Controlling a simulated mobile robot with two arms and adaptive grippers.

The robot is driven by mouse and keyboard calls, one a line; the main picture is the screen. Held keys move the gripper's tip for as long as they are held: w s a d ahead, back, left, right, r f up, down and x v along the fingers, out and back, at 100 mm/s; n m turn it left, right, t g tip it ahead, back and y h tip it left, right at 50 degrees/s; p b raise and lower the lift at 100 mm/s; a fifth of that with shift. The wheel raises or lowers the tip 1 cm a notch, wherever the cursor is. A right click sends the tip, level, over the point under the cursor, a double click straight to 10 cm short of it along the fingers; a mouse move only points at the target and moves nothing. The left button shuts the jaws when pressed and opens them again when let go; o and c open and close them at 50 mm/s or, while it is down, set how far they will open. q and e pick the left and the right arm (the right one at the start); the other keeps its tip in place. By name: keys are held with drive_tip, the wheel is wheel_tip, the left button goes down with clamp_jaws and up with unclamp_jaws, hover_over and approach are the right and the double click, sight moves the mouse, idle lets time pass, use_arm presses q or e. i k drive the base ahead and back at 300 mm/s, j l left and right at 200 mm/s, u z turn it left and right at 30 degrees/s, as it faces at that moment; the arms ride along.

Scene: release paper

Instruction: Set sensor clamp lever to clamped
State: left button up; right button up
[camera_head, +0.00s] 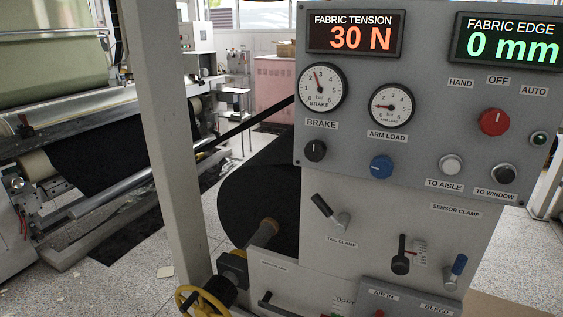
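The SENSOR CLAMP label (456,210) is on the lower right of the grey machine panel. I cannot tell for certain which of the two the label names, and no clamped marking is readable. Another black-handled lever (328,212), leaning up and left, is above the TAIL CLAMP label (341,242). Neither of my grippers shows.
The upper panel (340,120) carries dials, knobs and displays reading 30 N and 0 mm. A lower box (400,294) labelled AIR IN and BLEED juts out below the levers. A black fabric roll (258,195), a pale post (168,130) and a yellow handwheel (186,300) are left.

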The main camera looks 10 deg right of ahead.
sight(449, 273)
drive_tip(key=z, duration=1.4)
